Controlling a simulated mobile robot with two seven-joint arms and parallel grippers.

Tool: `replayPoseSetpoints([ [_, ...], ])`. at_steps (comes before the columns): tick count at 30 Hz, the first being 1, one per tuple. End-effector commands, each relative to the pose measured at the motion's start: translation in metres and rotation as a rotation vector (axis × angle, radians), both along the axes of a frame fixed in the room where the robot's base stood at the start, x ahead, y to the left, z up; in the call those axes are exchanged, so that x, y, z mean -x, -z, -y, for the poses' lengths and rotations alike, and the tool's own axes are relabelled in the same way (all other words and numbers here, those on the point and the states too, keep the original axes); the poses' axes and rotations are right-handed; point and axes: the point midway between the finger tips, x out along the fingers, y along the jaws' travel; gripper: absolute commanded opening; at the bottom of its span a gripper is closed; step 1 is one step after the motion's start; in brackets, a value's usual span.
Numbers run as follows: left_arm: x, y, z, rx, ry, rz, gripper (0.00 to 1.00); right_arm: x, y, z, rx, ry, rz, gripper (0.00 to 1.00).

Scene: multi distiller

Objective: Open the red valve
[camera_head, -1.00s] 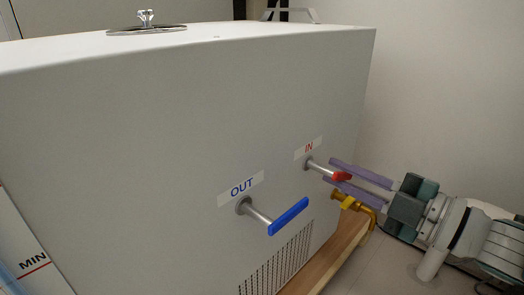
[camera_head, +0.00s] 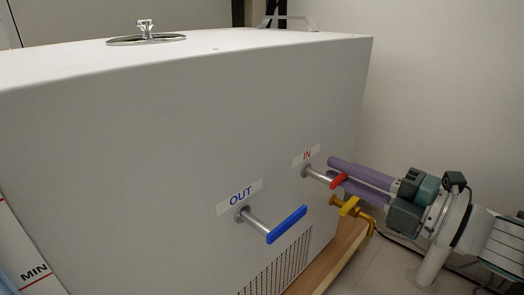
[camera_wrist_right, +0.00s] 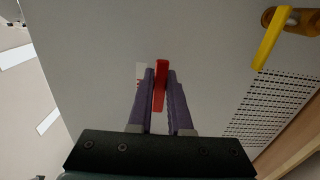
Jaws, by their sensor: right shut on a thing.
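The red valve (camera_head: 339,180) is a small red lever on a metal stem below the "IN" label, on the side of the white distiller (camera_head: 180,140). My right gripper (camera_head: 334,172) reaches in from the right, with its purple fingers on either side of the red lever. In the right wrist view, the red lever (camera_wrist_right: 160,86) stands between the two fingers (camera_wrist_right: 160,92), which are closed on it. The finger tips hide part of the label behind. My left gripper is not in view.
A blue lever (camera_head: 287,225) sits below the "OUT" label to the left. A yellow-handled brass tap (camera_head: 350,206) is just below my right fingers, close to them. A vent grille (camera_head: 275,268) and a wooden base (camera_head: 335,262) are lower down. The wall is at the right.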

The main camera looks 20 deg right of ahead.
Motion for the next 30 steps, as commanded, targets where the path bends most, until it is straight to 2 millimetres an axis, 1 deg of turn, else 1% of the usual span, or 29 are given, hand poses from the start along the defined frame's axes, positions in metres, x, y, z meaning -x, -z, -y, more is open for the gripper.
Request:
replayPoseSetpoints([
  [8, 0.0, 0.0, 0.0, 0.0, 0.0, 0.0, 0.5, 0.0, -0.001, 0.0, 0.003, 0.0, 0.002, 0.0],
  [9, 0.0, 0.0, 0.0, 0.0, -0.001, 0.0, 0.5, 0.0, -0.001, 0.0, 0.003, 0.0, 0.002, 0.19],
  [17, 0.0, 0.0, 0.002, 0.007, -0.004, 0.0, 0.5, 0.0, -0.001, 0.0, 0.001, 0.0, 0.002, 0.47],
  [25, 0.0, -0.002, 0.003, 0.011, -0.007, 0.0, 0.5, 0.002, -0.001, 0.001, 0.0, 0.0, 0.0, 0.47],
  [28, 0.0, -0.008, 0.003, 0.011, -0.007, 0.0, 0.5, 0.011, -0.002, 0.005, -0.001, 0.001, -0.004, 0.47],
  [30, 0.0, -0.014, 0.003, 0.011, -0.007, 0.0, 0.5, 0.023, -0.003, 0.009, 0.0, 0.001, -0.005, 0.47],
])
